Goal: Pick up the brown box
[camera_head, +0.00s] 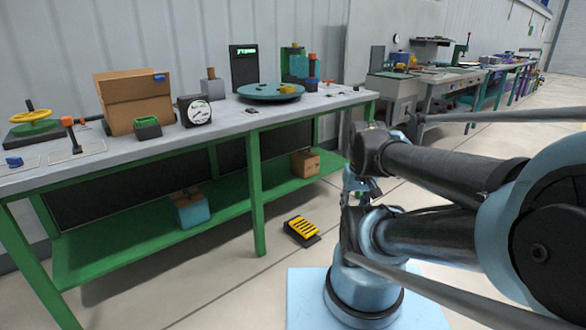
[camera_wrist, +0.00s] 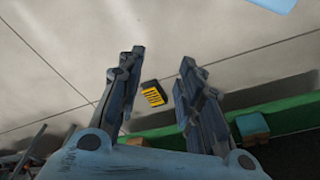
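A small brown box (camera_head: 305,164) sits on the right end of the green lower shelf (camera_head: 150,222) of the workbench in the head view. A brown patch that seems to be this box (camera_wrist: 135,141) shows low in the wrist view, partly hidden by my gripper. A larger brown box (camera_head: 133,102) stands on the bench top. My gripper (camera_wrist: 162,58) is open with nothing between its fingers, pointing down above the floor. In the head view my gripper (camera_head: 362,186) is partly hidden by my arm, to the right of the small box and apart from it.
A black-and-yellow pedal (camera_head: 301,231) lies on the floor before the shelf. A blue box with a brown top (camera_head: 191,209) stands further left on the shelf. A green bench leg (camera_head: 256,192) stands between the two shelf boxes. The bench top (camera_head: 232,121) overhangs the shelf.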

